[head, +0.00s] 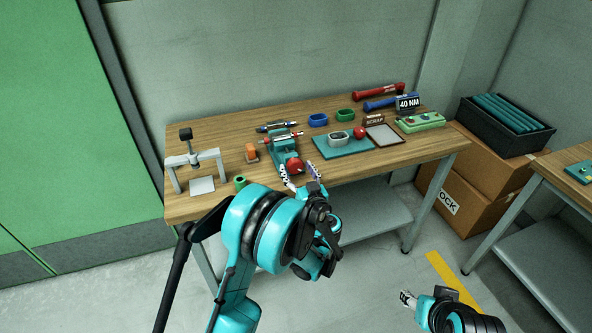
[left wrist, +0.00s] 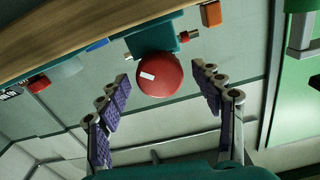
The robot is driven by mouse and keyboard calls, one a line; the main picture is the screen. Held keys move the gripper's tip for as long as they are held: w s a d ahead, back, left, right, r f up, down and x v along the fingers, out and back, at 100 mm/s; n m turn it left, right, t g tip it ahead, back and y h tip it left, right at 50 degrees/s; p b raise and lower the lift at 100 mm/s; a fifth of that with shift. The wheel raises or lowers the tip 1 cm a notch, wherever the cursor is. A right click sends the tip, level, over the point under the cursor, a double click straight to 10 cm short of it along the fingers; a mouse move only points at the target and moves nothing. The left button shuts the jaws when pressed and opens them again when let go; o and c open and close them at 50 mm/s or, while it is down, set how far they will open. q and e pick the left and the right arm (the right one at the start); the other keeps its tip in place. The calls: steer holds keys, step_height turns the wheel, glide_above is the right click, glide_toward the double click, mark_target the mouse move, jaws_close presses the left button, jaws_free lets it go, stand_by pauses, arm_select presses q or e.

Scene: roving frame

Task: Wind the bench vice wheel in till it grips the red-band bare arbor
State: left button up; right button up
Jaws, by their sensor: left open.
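The teal bench vice (head: 281,152) stands near the front edge of the wooden bench. Its red wheel (head: 294,166) faces me, and in the left wrist view the wheel (left wrist: 165,83) shows a white mark. A bare arbor with a red band (head: 284,137) lies across the vice jaws; I cannot tell how closely they touch it. My left gripper (head: 301,174) is open, and in the left wrist view its fingers (left wrist: 162,80) stand apart on both sides of the wheel without visible contact. My right gripper (head: 408,299) is low at right, away from the bench; its opening is unclear.
A second arbor with blue (head: 277,126) lies behind the vice. An orange block (head: 251,153) and a grey press frame (head: 195,160) stand left.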

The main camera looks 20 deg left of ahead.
arm_select(q)
steer(key=shift+w+a, duration=0.35)
steer(key=shift+w, duration=0.15)
steer(key=shift+c, duration=0.3)
steer(key=c, duration=1.1)
steer(key=shift+m, duration=1.8)
steer(key=o, duration=1.2)
steer(key=shift+c, duration=0.2)
steer(key=shift+d, duration=0.1)
